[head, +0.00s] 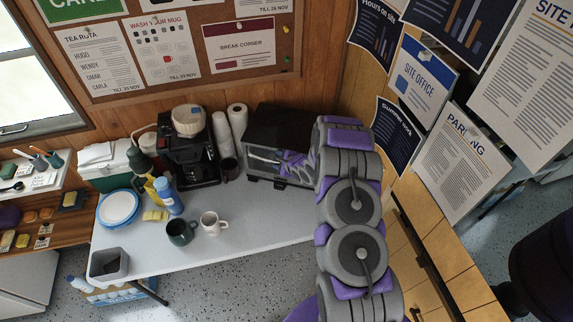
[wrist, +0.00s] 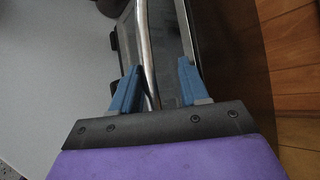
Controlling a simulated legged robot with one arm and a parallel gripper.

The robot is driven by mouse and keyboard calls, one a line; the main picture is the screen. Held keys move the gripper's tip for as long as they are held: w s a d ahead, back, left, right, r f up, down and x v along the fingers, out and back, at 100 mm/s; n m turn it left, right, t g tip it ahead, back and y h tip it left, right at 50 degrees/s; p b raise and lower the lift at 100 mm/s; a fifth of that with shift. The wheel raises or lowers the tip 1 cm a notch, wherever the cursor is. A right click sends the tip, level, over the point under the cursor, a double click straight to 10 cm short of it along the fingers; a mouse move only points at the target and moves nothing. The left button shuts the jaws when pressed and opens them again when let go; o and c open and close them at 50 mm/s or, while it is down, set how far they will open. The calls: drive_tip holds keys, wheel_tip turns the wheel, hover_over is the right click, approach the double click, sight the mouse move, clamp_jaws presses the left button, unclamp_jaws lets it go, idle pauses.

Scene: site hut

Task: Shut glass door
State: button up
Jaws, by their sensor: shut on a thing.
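A black countertop oven (head: 283,124) stands at the back right of the white table, against the wood wall. Its glass door (wrist: 171,40) has a silver bar handle (wrist: 144,32), which runs down between my blue fingertips in the wrist view. My gripper (wrist: 156,78) is shut on this handle. In the head view my gripper (head: 264,158) is small at the oven's front, and my purple and grey arm covers the oven's right end. How far the door stands open cannot be told from these views.
A black coffee machine (head: 188,145) and paper rolls (head: 237,121) stand left of the oven. A green mug (head: 181,233) and a white mug (head: 210,222) stand on the table (head: 262,222). The tabletop in front of the oven is clear. Wall panels with posters (head: 461,162) rise at the right.

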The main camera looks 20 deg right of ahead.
drive_tip(key=shift+d+b+v, duration=0.45)
drive_tip(key=shift+b+v, duration=0.05)
drive_tip(key=shift+v, duration=8.25)
drive_tip(key=s+a+r+n+g+h+b, duration=0.1)
drive_tip(key=s+a+r+n+g+b, duration=0.1)
drive_tip(key=s+n, duration=0.5)
drive_tip(key=s+a+r+n+g+h+b, duration=0.1)
drive_tip(key=s+r+n+g+b, duration=0.3)
drive_tip(key=s, duration=1.6)
drive_tip(key=s+a+r+n+g+h+b, duration=0.1)
drive_tip(key=s+a+r+n+g+b, duration=0.2)
drive_tip(key=s+n+g+b, duration=0.3)
drive_tip(key=s+a+n+b, duration=0.1)
drive_tip(key=s+n, duration=0.3)
drive_tip(key=s, duration=0.3)
drive_tip(key=shift+s+r+h+b, duration=0.3)
drive_tip(key=shift+r+h+b, duration=0.05)
drive_tip(key=shift+h, duration=0.05)
drive_tip(key=shift+a, duration=0.1)
